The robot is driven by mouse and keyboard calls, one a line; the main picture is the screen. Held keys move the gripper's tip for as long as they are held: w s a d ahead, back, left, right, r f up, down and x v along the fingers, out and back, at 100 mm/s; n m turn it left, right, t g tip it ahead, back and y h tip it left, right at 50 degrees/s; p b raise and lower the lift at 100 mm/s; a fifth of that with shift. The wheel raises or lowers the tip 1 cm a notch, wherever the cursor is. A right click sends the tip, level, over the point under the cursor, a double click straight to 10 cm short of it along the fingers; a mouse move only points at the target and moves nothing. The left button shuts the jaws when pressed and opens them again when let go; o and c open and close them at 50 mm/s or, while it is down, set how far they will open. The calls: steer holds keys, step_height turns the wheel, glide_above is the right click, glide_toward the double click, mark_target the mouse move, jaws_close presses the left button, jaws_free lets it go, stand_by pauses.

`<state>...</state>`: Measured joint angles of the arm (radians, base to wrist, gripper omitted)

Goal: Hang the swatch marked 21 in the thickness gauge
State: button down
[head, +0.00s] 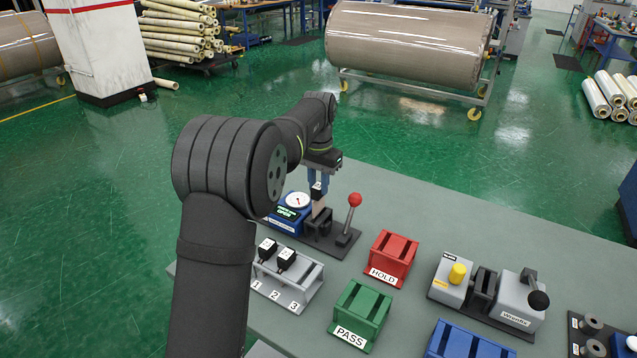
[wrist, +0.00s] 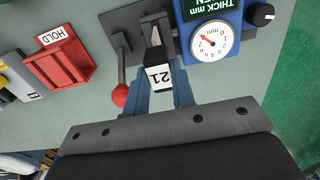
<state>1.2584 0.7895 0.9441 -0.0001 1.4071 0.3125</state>
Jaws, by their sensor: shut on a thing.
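My gripper (head: 318,178) is shut on the black clip of the swatch marked 21 (wrist: 158,76); the number shows upside down in the wrist view. The swatch's pale strip (head: 318,208) hangs down from the clip, over the dark jaws (head: 320,224) of the thickness gauge. I cannot tell whether its lower end is between the jaws. The gauge (head: 288,215) is a blue box with a white dial (wrist: 211,42) and a green display reading OPEN. Its red-knobbed lever (head: 354,200) stands up at the right of the jaws.
A grey rack (head: 296,291) numbered 1, 2, 3 holds two black-clipped swatches; place 3 looks empty. A red HOLD bin (head: 392,257), a green PASS bin (head: 361,312) and a blue bin (head: 468,340) stand on the grey bench. A grey device (head: 517,298) stands right.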

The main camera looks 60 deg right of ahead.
mark_target(319, 213)
steer(key=shift+f, duration=3.3)
steer(key=c, duration=1.1)
jaws_free()
steer(key=shift+c, duration=0.2)
step_height(319, 213, up, 18)
steer(key=shift+f, duration=0.25)
steer(key=shift+f, duration=0.1)
